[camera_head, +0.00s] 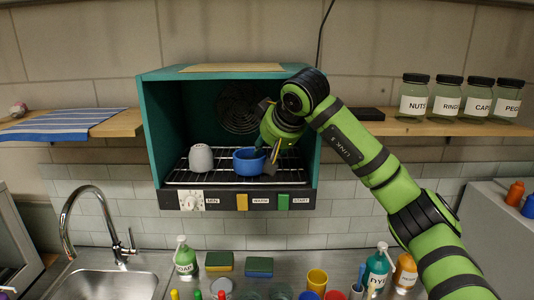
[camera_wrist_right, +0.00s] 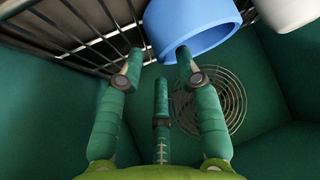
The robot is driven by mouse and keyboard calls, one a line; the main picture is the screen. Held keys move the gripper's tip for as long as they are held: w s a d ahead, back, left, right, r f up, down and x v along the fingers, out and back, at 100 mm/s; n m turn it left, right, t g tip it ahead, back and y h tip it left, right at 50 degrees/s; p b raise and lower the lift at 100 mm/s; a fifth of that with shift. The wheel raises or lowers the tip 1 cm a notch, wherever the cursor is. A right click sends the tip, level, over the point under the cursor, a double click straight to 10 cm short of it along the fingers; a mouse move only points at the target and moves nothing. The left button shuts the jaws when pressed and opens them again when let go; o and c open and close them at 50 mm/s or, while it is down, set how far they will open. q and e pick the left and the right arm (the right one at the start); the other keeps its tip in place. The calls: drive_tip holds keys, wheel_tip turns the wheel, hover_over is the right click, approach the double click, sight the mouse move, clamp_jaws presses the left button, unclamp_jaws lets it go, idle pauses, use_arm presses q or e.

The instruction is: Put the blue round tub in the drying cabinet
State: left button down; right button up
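The blue round tub (camera_head: 247,164) sits upright on the wire rack inside the teal drying cabinet (camera_head: 154,130), which is open at the front. My right gripper (camera_head: 268,158) reaches into the cabinet at the tub's right side. In the right wrist view, the gripper (camera_wrist_right: 159,55) has its fingers spread apart, with the tub (camera_wrist_right: 190,25) just beyond them. One fingertip overlaps the tub's rim and the other is beside its wall; I cannot tell whether they touch. My left gripper is not in view.
The cabinet's right wall is close to my right arm. Labelled jars (camera_head: 445,100) stand on the right shelf (camera_head: 400,127). Bottles, sponges and cups crowd the counter below.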

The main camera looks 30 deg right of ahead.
drive_tip(key=b+v, duration=0.2)
drive_tip(key=v, duration=0.8)
drive_tip(key=shift+s+r+b, duration=0.15)
drive_tip(key=shift+s+b, duration=0.15)
drive_tip(key=shift+b, duration=0.05)
idle(1.6)
